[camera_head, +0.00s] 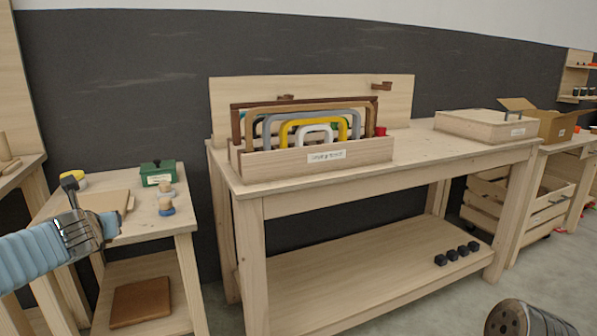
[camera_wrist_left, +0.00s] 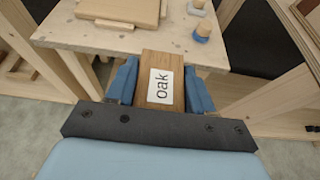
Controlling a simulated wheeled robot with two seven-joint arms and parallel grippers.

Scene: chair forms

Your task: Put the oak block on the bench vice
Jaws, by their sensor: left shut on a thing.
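The oak block (camera_wrist_left: 160,82) is brown, with a white label reading "oak". In the left wrist view it sits between the two blue fingers of my left gripper (camera_wrist_left: 160,88), which is shut on it. In the head view my left gripper (camera_head: 108,226) is at the lower left, by the front of the small side table (camera_head: 160,228); the block is hard to make out there. I cannot pick out a bench vice in either view. Only a dark end of my right arm shows at the lower right; its gripper is out of view.
The large workbench (camera_head: 350,178) holds a rack of coloured frames (camera_head: 322,157) and a flat wooden case (camera_head: 486,125). Its front right top is clear.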

